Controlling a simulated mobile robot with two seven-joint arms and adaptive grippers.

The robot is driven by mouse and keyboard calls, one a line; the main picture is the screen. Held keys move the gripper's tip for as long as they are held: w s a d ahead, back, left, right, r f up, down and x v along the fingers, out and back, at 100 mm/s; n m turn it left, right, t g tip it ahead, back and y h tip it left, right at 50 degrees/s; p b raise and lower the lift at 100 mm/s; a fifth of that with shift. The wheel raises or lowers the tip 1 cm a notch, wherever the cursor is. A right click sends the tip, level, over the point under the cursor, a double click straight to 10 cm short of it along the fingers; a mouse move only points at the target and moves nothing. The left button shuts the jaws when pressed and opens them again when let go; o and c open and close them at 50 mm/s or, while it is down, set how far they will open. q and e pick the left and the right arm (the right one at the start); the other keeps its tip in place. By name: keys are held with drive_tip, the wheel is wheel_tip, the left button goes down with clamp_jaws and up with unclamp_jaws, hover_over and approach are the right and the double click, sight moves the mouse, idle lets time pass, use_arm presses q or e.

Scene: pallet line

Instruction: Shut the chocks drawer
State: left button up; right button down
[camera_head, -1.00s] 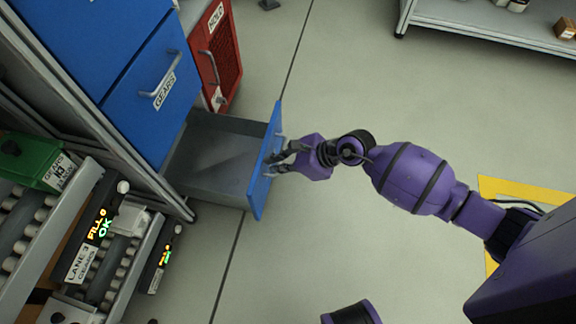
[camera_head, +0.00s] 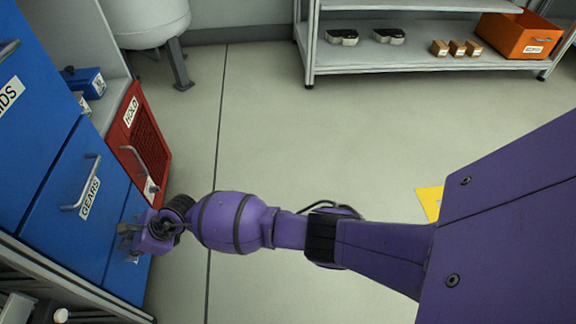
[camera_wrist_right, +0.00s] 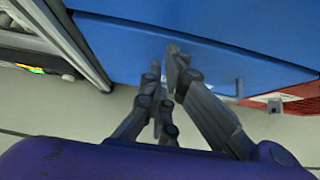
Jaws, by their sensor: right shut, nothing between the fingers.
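The lowest blue drawer (camera_head: 123,284), below the drawer labelled GEARS (camera_head: 75,195), has its front about level with the cabinet face in the head view. No open tray shows. Its label is mostly hidden behind my right gripper, so I cannot read it. My right gripper (camera_head: 125,238) is shut and empty, at the face of this drawer. In the right wrist view the shut fingers (camera_wrist_right: 172,62) point at a blue drawer front (camera_wrist_right: 120,47); I cannot tell whether they touch it. My left gripper is not in view.
A red HOLD bin (camera_head: 138,140) stands beside the blue cabinet. Open grey floor (camera_head: 290,140) lies to the right. A shelf rack (camera_head: 420,62) with an orange bin (camera_head: 518,35) stands at the back, and a white tank (camera_head: 148,20) at the back left.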

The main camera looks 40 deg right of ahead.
drive_tip(key=shift+w+a+r, duration=0.3)
drive_tip(key=shift+w+a, duration=0.05)
drive_tip(key=shift+w, duration=0.05)
drive_tip(key=shift+r, duration=0.1)
drive_tip(key=v, duration=1.2)
drive_tip(key=shift+s+d+f, duration=0.2)
drive_tip(key=shift+f, duration=0.15)
